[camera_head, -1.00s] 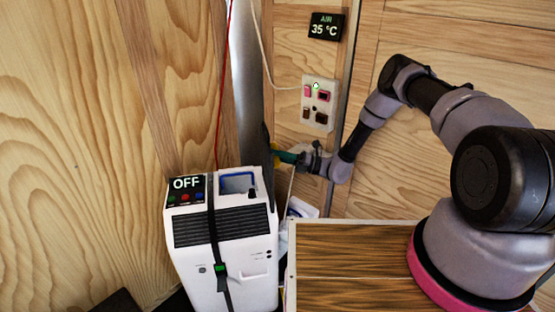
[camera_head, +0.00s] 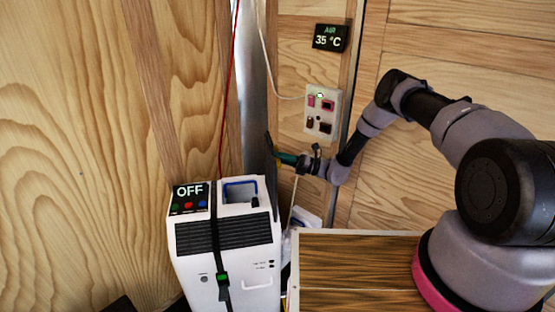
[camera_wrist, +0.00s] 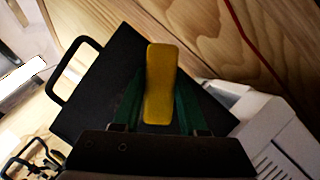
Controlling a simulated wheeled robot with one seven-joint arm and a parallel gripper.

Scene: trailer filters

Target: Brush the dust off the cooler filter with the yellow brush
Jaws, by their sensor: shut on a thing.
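The cooler (camera_head: 225,262) is a white box with a dark grille, a strap and a panel reading OFF. The filter (camera_head: 272,185) shows edge-on as a thin dark slab standing at the cooler's right side. In the wrist view the filter (camera_wrist: 100,100) is a flat black panel with a loop handle (camera_wrist: 72,68). My gripper (camera_head: 286,159) is beside the filter's right face, its green fingers shut on the yellow brush (camera_wrist: 160,84). The brush overlaps the panel in the wrist view; I cannot tell whether it touches. No dust can be made out.
A wood-topped surface (camera_head: 360,262) with a pale edge lies right of the cooler. A switch box (camera_head: 322,113) and an air display reading 35 °C (camera_head: 330,37) are on the wall behind. A red cable (camera_head: 228,90) hangs down to the cooler. A white item (camera_head: 304,218) sits behind the surface.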

